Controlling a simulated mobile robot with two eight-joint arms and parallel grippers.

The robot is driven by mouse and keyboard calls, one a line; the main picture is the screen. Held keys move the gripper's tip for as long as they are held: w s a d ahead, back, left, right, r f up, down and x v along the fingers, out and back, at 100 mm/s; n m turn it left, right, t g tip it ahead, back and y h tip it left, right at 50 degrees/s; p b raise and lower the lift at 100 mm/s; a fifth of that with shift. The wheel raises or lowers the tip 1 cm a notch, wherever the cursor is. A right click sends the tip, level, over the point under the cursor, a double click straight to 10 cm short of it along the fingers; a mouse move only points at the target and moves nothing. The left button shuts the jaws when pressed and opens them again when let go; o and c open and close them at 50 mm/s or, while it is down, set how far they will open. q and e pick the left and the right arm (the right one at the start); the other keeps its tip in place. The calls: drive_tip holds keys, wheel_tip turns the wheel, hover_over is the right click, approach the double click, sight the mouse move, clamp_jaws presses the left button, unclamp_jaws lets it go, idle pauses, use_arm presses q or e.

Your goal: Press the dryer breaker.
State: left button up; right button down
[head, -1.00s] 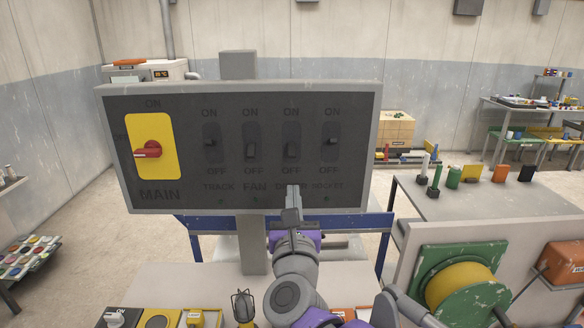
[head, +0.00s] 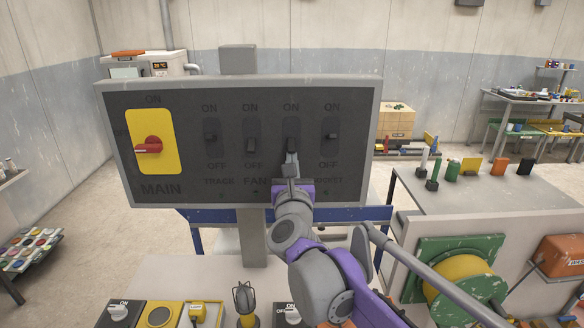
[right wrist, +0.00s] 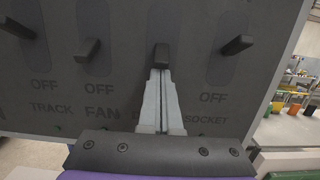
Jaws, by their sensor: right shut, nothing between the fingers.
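The grey breaker panel (head: 226,188) stands upright in front of me in the head view. The dryer breaker (head: 291,144) is the third small black lever from the left, under an ON label; it also shows in the right wrist view (right wrist: 161,55). My right gripper (head: 291,158) is shut and empty, its fingertips just under the dryer lever. In the right wrist view the tips (right wrist: 160,72) meet the lever's lower end; contact or a tiny gap cannot be told. The gripper hides the dryer's OFF label and most of its name. My left gripper is not in view.
The fan lever (head: 250,145) and socket lever (head: 331,136) flank the dryer lever closely. The track lever (head: 211,137) and red main switch (head: 149,146) are farther left.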

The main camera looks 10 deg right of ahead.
sight(292, 148)
drive_tip(key=shift+s+r+g, duration=0.15)
drive_tip(key=shift+g, duration=0.25)
idle(0.3)
drive_tip(key=shift+s+r+g+b, duration=0.15)
drive_tip(key=shift+r+g+b, duration=0.1)
drive_tip(key=shift+g+b, duration=0.25)
drive_tip(key=shift+s+a+r+g, duration=0.1)
drive_tip(key=shift+s+r+g, duration=0.15)
drive_tip(key=shift+r, duration=0.2)
drive_tip(key=shift+s+a+r+g, duration=0.1)
drive_tip(key=shift+r+g, duration=0.25)
drive_tip(key=shift+r, duration=0.1)
drive_tip(key=shift+r+g+y, duration=0.3)
drive_tip(key=shift+r+g, duration=0.2)
drive_tip(key=shift+g, duration=0.2)
drive_tip(key=shift+d, duration=0.1)
